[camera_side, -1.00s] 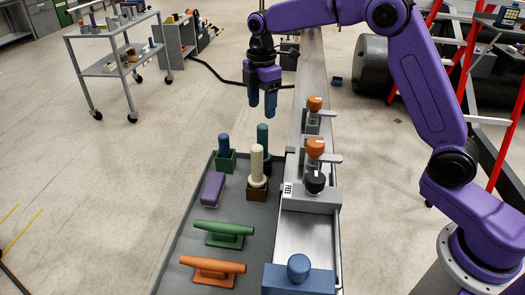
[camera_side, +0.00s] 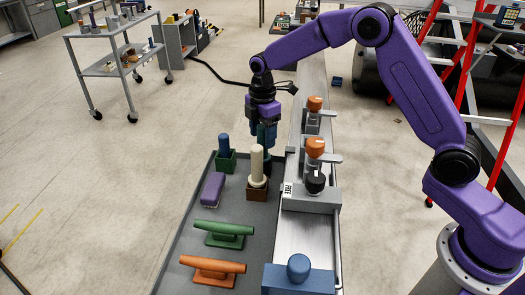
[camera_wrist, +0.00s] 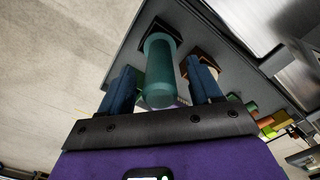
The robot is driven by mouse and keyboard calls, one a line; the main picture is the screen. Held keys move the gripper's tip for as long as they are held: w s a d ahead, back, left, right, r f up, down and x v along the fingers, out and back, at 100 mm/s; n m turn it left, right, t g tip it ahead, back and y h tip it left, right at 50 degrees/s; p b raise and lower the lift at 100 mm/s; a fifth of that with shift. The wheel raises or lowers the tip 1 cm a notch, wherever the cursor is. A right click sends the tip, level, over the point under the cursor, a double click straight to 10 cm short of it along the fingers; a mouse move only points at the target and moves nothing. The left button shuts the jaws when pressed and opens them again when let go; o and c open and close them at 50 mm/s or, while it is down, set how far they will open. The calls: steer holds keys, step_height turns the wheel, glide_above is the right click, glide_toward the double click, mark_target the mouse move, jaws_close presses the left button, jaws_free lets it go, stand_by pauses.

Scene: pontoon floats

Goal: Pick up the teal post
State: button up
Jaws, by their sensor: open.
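The teal post (camera_wrist: 160,75) stands in a dark square base at the far end of the tray, and its near end lies between my open fingers in the wrist view. My gripper (camera_wrist: 161,88) has one blue finger on each side of the post, with a visible gap on both sides. In the side view my gripper (camera_side: 265,138) points down over the post's place, behind the cream post (camera_side: 257,162). The fingers largely hide the teal post there.
The cream post's brown base is close by. A blue post (camera_side: 224,147) in a green base stands to the left. A purple block (camera_side: 213,188), a green handle (camera_side: 223,233) and an orange handle (camera_side: 213,270) lie nearer. Orange-knobbed valves (camera_side: 315,147) line the rail at right.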

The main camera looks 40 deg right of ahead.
jaws_close()
steer(key=shift+r, duration=0.15)
step_height(320, 180, up, 17)
steer(key=s+d+r, duration=0.1)
steer(key=s+r, duration=0.4)
steer(key=s, duration=0.3)
steer(key=s+d+r, duration=0.1)
steer(key=s+r, duration=0.3)
steer(key=s, duration=0.4)
steer(key=shift+d+r, duration=0.3)
steer(key=shift+r, duration=0.1)
